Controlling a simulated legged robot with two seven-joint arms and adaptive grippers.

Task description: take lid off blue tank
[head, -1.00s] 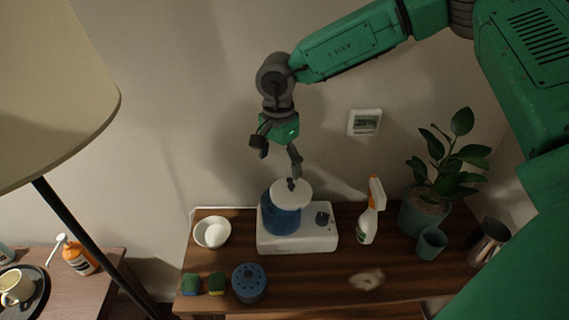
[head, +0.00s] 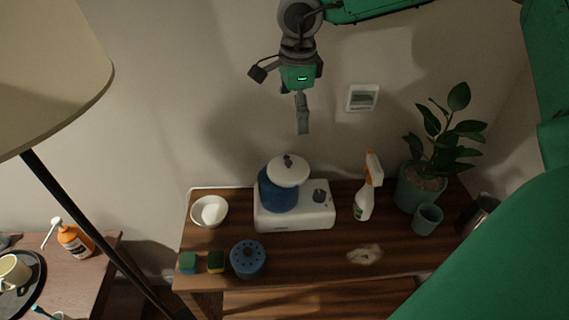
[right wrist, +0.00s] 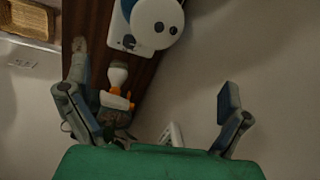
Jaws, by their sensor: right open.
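The blue tank (head: 275,197) stands on a white base unit (head: 297,217) on the wooden table. Its white round lid (head: 283,177) with a dark knob lies on top, offset to the right of the tank's middle; I cannot tell whether it is fully seated. The lid also shows at the top of the right wrist view (right wrist: 148,12). My right gripper (head: 280,100) is open and empty, well above the lid and apart from it. In the right wrist view its fingers (right wrist: 152,82) are spread wide. My left gripper is not in view.
A white bowl (head: 209,212) stands left of the base; a spray bottle (head: 364,201) and potted plant (head: 419,193) stand right. Sponges (head: 188,263) and a blue holed cylinder (head: 248,260) are in front. A lamp (head: 50,75) looms at left. A device (head: 362,98) hangs on the wall.

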